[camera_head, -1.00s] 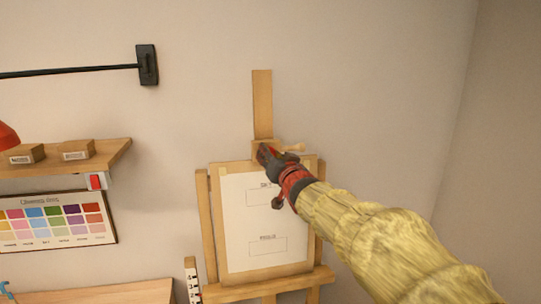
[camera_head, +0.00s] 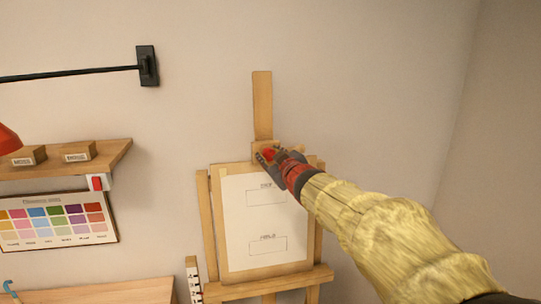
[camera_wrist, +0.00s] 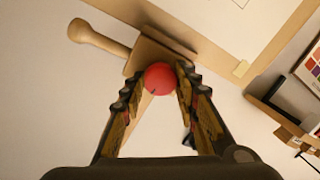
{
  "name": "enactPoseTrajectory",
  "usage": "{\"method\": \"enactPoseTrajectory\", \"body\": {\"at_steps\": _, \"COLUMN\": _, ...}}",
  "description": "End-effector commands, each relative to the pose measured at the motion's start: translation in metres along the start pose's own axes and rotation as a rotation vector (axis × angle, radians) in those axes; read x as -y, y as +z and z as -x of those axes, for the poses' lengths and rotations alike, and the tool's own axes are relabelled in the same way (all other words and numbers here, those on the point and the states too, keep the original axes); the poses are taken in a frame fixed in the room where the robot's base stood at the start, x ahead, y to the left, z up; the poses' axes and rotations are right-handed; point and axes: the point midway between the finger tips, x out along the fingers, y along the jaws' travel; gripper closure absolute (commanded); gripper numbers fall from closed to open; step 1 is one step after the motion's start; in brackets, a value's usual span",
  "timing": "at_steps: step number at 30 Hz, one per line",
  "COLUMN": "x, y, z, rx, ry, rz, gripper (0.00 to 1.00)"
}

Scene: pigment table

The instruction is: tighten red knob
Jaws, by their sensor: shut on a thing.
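The red knob (camera_wrist: 160,79) sits on the wooden block (camera_wrist: 148,52) at the top of the easel. In the head view the knob (camera_head: 269,153) shows between the dark fingers of my gripper (camera_head: 266,157). In the wrist view my gripper (camera_wrist: 156,88) has one finger on each side of the knob, near the fingertips, and is shut on it. A dark mark shows on the knob's face. The easel mast (camera_head: 262,105) rises above the block.
A board with a white sheet (camera_head: 262,220) stands on the easel below the knob. A wooden peg handle (camera_wrist: 98,39) sticks out beside the block. A shelf with small boxes (camera_head: 78,151) and a colour chart (camera_head: 55,222) are on the wall at left. The wall at right is bare.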

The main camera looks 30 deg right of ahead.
Motion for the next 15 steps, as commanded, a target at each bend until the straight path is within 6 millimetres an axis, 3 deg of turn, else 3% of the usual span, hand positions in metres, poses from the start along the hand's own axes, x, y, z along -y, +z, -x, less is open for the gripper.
{"method": "enactPoseTrajectory", "body": {"at_steps": 15, "x": 0.0005, "y": -0.0004, "z": -0.0001, "rx": 0.015, "ry": -0.009, "rz": 0.160, "gripper": 0.95}}
